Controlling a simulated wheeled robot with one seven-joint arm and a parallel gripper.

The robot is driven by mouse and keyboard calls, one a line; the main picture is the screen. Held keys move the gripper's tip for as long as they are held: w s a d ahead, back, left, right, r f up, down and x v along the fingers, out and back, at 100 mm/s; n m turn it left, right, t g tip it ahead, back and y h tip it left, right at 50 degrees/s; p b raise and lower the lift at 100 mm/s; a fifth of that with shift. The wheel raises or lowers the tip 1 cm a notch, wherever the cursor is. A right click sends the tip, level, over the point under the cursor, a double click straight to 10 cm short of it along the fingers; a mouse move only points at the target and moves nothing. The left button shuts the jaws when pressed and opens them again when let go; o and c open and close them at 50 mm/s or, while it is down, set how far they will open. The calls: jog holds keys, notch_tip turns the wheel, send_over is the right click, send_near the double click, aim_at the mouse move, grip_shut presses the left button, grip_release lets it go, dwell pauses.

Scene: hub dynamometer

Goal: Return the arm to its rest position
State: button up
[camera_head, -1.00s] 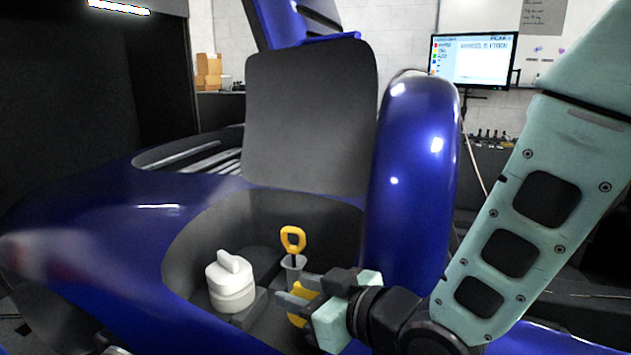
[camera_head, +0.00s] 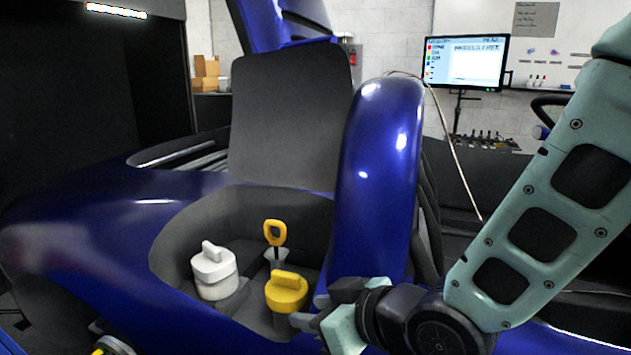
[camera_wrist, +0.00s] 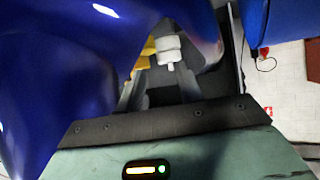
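My gripper (camera_head: 318,304) is at the right rim of the dark bay in the blue car body, with my arm reaching in from the right. In the wrist view its two fingers (camera_wrist: 160,90) stand apart with nothing between them. A yellow cap (camera_head: 287,293) sits upright in the bay, just left of the fingers and apart from them. It shows partly in the wrist view (camera_wrist: 145,62), beside a white cap (camera_wrist: 168,48). That white cap (camera_head: 214,276) stands at the bay's left. A yellow-handled dipstick (camera_head: 275,233) stands upright behind the yellow cap.
The blue car body (camera_head: 110,230) surrounds the bay. A tall rounded blue fender (camera_head: 378,180) rises close behind my gripper. A dark upright panel (camera_head: 288,120) stands behind the bay. A monitor (camera_head: 467,62) is at the back right. The space above the bay looks clear.

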jog(key=s+d+m+g+h, duration=0.2)
jog(key=s+d+g+h, duration=0.6)
jog(key=s+d, duration=0.7)
notch_tip(320, 180, up, 22)
jog(key=a+p, duration=0.1)
jog(key=p, duration=2.1)
jog(key=shift+s, duration=0.45)
